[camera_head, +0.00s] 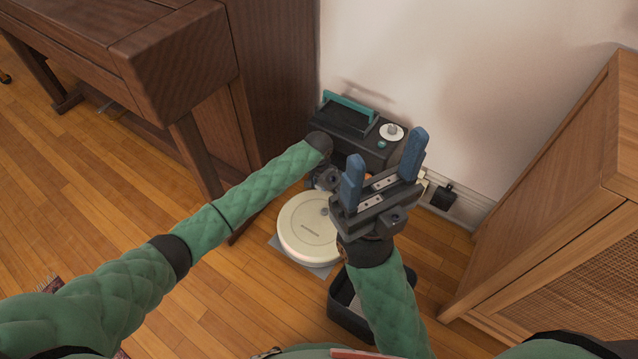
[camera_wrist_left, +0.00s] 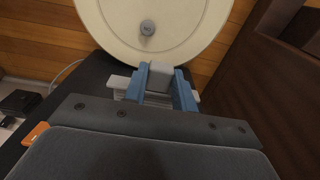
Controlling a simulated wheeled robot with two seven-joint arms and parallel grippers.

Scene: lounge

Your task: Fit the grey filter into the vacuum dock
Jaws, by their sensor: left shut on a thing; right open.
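The vacuum dock (camera_head: 355,128) is a dark box with a teal handle, standing against the wall. My left gripper (camera_wrist_left: 158,85) is shut on the grey filter (camera_wrist_left: 160,72), a light grey block whose wider part sticks out on both sides of the blue fingers. A dark surface, apparently the dock (camera_wrist_left: 92,72), lies close under it; I cannot tell whether the filter touches it. In the head view, the left gripper is at the dock's front, with its fingers and the filter hidden. My right gripper (camera_head: 383,168) is open and empty, its blue fingers wide apart, in front of the dock.
A round cream robot vacuum (camera_head: 308,228) lies on the floor in front of the dock; it also shows in the left wrist view (camera_wrist_left: 190,25). A black open bin (camera_head: 345,318) stands nearer. A wooden desk (camera_head: 180,55) is left, a cabinet (camera_head: 570,200) right.

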